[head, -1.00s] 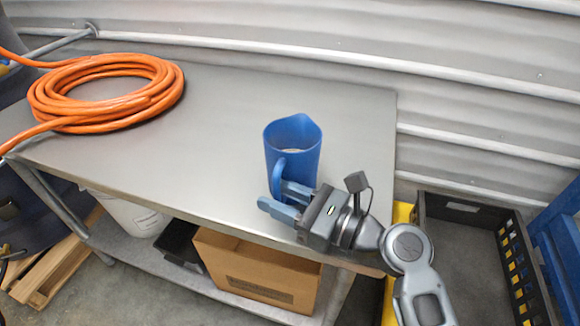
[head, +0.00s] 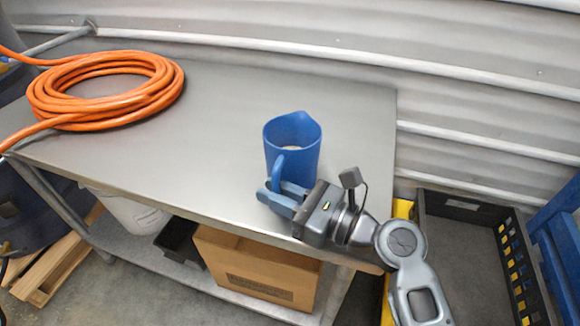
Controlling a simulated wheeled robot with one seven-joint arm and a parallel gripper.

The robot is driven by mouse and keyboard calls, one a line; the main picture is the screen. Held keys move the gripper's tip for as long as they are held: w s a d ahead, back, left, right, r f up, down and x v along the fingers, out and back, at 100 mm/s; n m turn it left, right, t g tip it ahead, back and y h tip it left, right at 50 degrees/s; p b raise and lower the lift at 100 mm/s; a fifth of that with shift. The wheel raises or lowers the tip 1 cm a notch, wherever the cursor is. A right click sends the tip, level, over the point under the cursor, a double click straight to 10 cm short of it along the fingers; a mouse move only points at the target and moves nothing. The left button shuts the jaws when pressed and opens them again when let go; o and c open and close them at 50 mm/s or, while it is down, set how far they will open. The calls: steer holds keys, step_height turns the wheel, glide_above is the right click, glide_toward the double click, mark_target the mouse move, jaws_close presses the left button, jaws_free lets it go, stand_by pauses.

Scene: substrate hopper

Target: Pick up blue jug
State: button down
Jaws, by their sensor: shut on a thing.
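The blue jug (head: 292,145) stands upright at the right part of the metal table (head: 200,130), with its open top up and its handle toward the front. My gripper (head: 278,196) is at the front of the jug, with its fingers closed around the jug's handle. The lower part of the handle is hidden by the fingers. The jug appears to rest on the table top; I see no gap under it.
A coiled orange hose (head: 105,90) lies at the table's left end. A cardboard box (head: 255,270) and a white bucket (head: 135,212) are on the shelf below. A black crate (head: 470,208) stands at right. The table's middle is clear.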

mark_target(276, 175)
steer(key=shift+r, duration=0.1)
step_height(276, 175, up, 4)
steer(key=shift+r, duration=0.15)
steer(key=s+d+r, duration=0.6)
steer(key=d, duration=0.4)
steer(key=shift+r, duration=0.3)
steer(key=shift+d, duration=0.1)
